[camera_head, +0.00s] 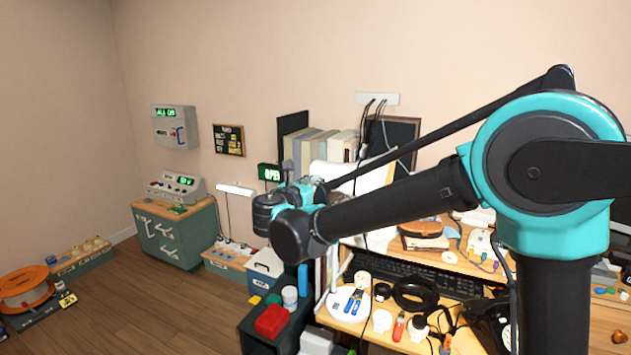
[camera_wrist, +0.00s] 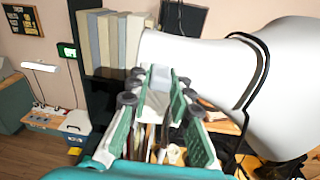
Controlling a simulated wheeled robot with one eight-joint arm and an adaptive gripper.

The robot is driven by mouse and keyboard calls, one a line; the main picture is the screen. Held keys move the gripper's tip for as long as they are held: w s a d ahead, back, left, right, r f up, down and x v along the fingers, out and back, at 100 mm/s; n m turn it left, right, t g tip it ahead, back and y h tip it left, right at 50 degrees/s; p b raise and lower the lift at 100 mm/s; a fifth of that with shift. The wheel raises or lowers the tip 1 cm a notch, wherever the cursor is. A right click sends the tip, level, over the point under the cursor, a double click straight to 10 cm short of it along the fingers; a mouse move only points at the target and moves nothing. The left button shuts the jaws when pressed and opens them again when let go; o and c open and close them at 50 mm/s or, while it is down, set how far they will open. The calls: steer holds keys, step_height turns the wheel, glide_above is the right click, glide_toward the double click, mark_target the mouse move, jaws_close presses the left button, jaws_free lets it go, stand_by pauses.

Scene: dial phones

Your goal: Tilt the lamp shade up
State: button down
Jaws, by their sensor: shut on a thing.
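The lamp shade (camera_wrist: 285,85) is a large white flared form on the right of the wrist view, with its narrow end towards the middle and a dark cord across it. In the head view the white shade (camera_head: 374,186) is partly hidden behind my arm. My gripper (camera_wrist: 158,88) has its two green-padded fingers at the narrow end, shut on a white part of the shade between the tips. In the head view my gripper (camera_head: 314,184) is at the left side of the shade, and its fingertips are hard to make out.
The desk below the shade is crowded: a black keyboard (camera_head: 428,276), a white round plate (camera_head: 348,304) and several small tools. Books (camera_head: 322,148) stand behind. A red block (camera_head: 271,320) and a white jar (camera_head: 290,298) are at lower left. The wooden floor at left has free room.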

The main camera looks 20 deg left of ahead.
steer(key=shift+f, duration=0.1)
steer(key=c, duration=1.4)
jaws_free()
steer(key=shift+o, duration=0.2)
steer(key=s, duration=1.2)
steer(key=shift+r, duration=0.35)
steer(key=shift+a, duration=0.1)
